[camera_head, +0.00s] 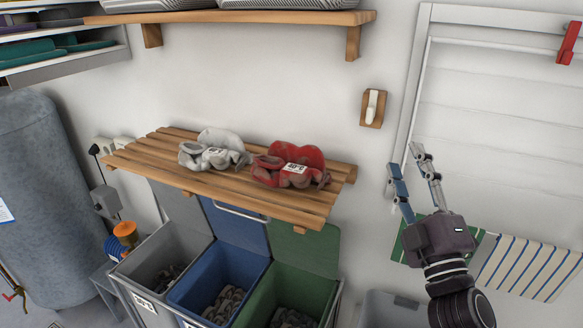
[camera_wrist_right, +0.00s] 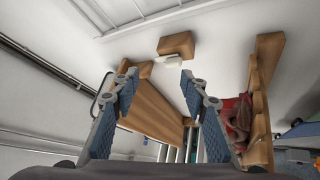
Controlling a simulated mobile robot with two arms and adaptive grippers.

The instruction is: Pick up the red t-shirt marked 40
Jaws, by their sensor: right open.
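The red t-shirt (camera_head: 305,155) lies crumpled on the right part of the slatted wooden shelf (camera_head: 150,160). It has a white tag with black digits that look like 40. Part of the red t-shirt (camera_wrist_right: 234,112) also shows at the right in the right wrist view, partly hidden by the wood. My right gripper (camera_head: 404,160) is open and empty, to the right of the shelf's end and apart from the shirt. It shows in the right wrist view (camera_wrist_right: 160,76) with its two fingers spread. My left gripper is not in view.
A grey crumpled garment (camera_head: 214,152) with a white tag lies left of the red one. A wall hook (camera_head: 373,106) and a higher shelf (camera_head: 230,17) are above. Grey, blue (camera_head: 190,288) and green (camera_head: 262,292) bins stand below. A drying rack (camera_head: 424,80) is behind my right gripper.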

